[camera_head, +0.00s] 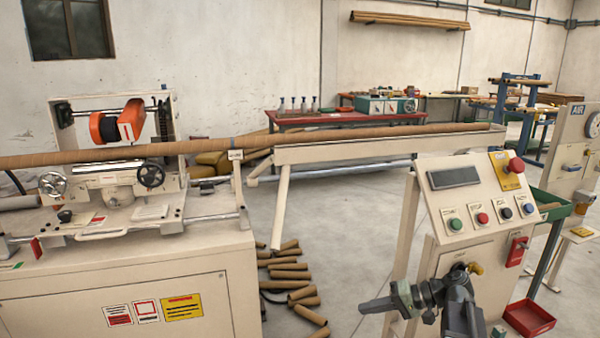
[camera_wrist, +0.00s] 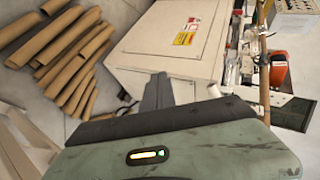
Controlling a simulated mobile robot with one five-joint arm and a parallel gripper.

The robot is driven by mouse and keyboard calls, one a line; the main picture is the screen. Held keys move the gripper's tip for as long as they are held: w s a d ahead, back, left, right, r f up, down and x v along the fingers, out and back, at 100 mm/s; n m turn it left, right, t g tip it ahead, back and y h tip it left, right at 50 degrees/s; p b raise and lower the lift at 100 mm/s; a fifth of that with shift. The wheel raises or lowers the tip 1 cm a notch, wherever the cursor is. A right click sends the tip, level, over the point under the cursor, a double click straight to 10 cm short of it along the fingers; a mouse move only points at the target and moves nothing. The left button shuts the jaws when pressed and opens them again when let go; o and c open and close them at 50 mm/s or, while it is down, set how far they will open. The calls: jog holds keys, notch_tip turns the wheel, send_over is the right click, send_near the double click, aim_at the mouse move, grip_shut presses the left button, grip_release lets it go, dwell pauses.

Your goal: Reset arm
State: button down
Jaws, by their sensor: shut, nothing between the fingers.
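My gripper (camera_head: 374,306) shows at the lower right of the head view, in front of the control console (camera_head: 462,210). Its dark fingers point left and are together, with nothing held between them. In the wrist view the shut fingers (camera_wrist: 158,92) stick out beyond the green-grey gripper body, toward the cream winder cabinet (camera_wrist: 180,40). The fingers appear apart from the cabinet. My dark arm rises from the bottom edge in the head view.
The winder (camera_head: 120,270) fills the left side, with a long brown tube (camera_head: 330,135) running right along a cream trough (camera_head: 370,150). Several cut tubes (camera_head: 290,270) lie on the floor. A red bin (camera_head: 528,318) is right of the console. Floor between winder and console is partly clear.

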jog(key=s+a+f+n+g+h, duration=0.1)
jog(key=s+a+f+g+h, duration=0.1)
jog(key=s+a+f+h, duration=0.3)
jog(key=s+a+f+n+g+h, duration=0.1)
jog(key=s+a+f+g+h, duration=0.15)
jog(key=a+f, duration=0.45)
jog(key=d+m+t+h, duration=0.1)
jog(key=d+h, duration=0.4)
jog(key=d, duration=0.3)
notch_tip(320, 180, up, 26)
jog(key=p, duration=2.6)
jog(key=shift+a+p, duration=0.2)
jog(key=shift+p, duration=0.15)
jog(key=shift+f, duration=0.1)
